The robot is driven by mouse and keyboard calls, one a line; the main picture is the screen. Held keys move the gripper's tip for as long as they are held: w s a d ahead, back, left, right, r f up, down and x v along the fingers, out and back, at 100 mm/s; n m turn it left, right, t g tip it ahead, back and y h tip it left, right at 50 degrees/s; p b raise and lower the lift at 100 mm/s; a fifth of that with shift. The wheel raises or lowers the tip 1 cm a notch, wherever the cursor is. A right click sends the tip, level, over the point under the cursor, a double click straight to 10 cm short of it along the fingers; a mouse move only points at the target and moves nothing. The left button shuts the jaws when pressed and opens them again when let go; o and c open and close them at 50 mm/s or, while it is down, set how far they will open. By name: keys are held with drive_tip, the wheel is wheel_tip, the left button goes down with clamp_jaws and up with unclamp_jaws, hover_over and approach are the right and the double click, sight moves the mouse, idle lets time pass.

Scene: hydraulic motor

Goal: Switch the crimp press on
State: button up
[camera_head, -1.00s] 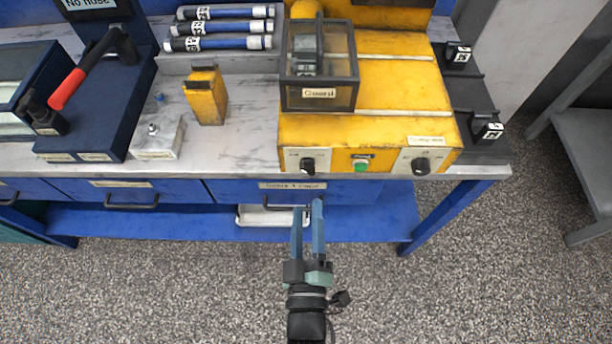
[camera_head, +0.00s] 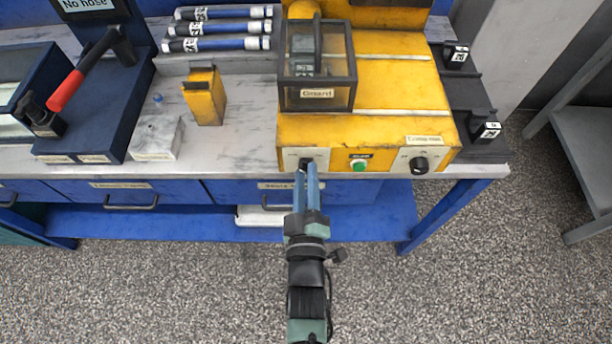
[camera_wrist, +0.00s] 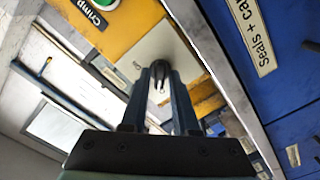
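The yellow crimp press (camera_head: 400,90) stands on the bench. Its front panel has a black left knob (camera_head: 307,162) on a pale plate, a green button (camera_head: 359,166) in the middle and a black right knob (camera_head: 420,165). My gripper (camera_head: 309,170) points at the panel with its fingertips at the left knob, which they partly cover. In the wrist view the fingertips (camera_wrist: 161,76) lie on either side of the dark knob. I cannot tell whether they press on it. The green button also shows at the top edge of the wrist view (camera_wrist: 106,4).
A clear guard box (camera_head: 318,90) sits on the press. Blue drawers (camera_head: 130,193) lie under the bench edge. A yellow block (camera_head: 205,97) and a red-handled tool (camera_head: 68,90) stand to the left. Black holders (camera_head: 482,130) stand to the right. The floor in front is clear.

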clamp_jaws()
drive_tip(key=m, duration=0.4)
drive_tip(key=shift+b, duration=0.35)
drive_tip(key=m, duration=0.4)
drive_tip(key=shift+m+b, duration=0.3)
drive_tip(key=shift+b, duration=0.1)
drive_tip(key=m+b, duration=0.1)
drive_tip(key=m, duration=0.3)
drive_tip(key=shift+f, duration=0.1)
drive_tip(key=m+b, duration=0.1)
drive_tip(key=m, duration=0.4)
drive_tip(key=shift+b, duration=0.3)
drive_tip(key=shift+m, duration=0.3)
drive_tip(key=shift+o, duration=1.9)
unclamp_jaws()
